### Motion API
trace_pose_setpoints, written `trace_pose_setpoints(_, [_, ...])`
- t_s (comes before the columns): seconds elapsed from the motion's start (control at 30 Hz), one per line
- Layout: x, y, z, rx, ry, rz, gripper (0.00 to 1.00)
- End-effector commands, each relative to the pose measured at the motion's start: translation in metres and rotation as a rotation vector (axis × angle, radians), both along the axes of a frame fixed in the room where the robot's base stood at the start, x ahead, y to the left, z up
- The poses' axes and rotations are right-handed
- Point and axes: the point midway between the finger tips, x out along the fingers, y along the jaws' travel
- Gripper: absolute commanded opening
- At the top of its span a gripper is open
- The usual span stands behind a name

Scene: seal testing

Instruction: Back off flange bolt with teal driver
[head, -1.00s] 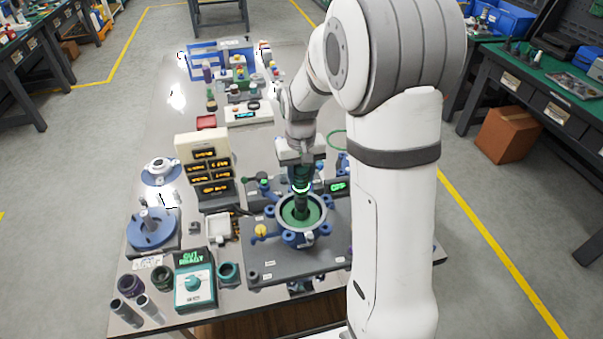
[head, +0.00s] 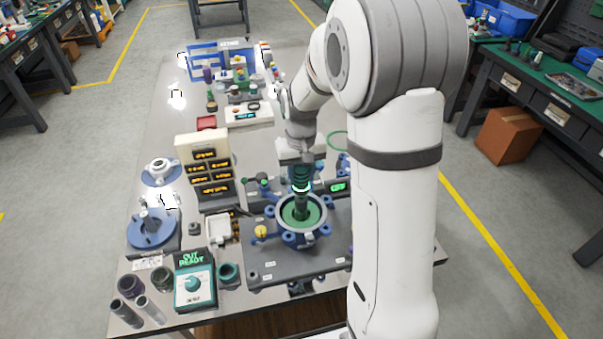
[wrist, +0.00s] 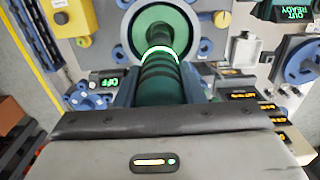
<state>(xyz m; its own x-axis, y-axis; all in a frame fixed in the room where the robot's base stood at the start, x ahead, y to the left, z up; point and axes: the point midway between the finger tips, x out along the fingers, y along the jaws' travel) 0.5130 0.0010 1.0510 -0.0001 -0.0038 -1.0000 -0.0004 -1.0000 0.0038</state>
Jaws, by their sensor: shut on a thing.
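My gripper (head: 301,168) is shut on the teal driver (head: 301,190), a dark ribbed cylinder with a glowing ring. It points down into the blue-grey flange ring (head: 283,226) with a green inside, on the grey plate. In the wrist view the driver (wrist: 160,85) runs from the jaws toward the round flange opening (wrist: 203,20). The driver's tip and the bolt beneath it are hidden, so I cannot tell whether they touch. The teal control box (head: 194,284) at the front left reads "OUT READY".
A yellow knob (head: 261,231) and blue clamps stand close around the flange. A cream rack with lit labels (head: 203,147), a white tray (head: 219,228) and a blue round fixture (head: 152,232) stand left. Dark tubes (head: 126,312) stand at the front left corner.

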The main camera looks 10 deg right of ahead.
Motion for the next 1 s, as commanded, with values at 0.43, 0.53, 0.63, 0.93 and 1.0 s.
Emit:
trace_pose_setpoints(0.43, [0.000, 0.000, 0.015, 0.000, 0.000, 0.000, 0.08])
trace_pose_setpoints(0.53, [0.000, 0.000, 0.022, 0.000, -0.001, 0.000, 0.08])
trace_pose_setpoints(0.63, [0.000, 0.000, 0.029, 0.000, -0.001, 0.000, 0.08])
trace_pose_setpoints(0.93, [0.000, 0.000, 0.049, 0.000, -0.001, 0.000, 0.08])
trace_pose_setpoints(1.0, [0.000, 0.000, 0.051, 0.000, -0.001, 0.000, 0.08])
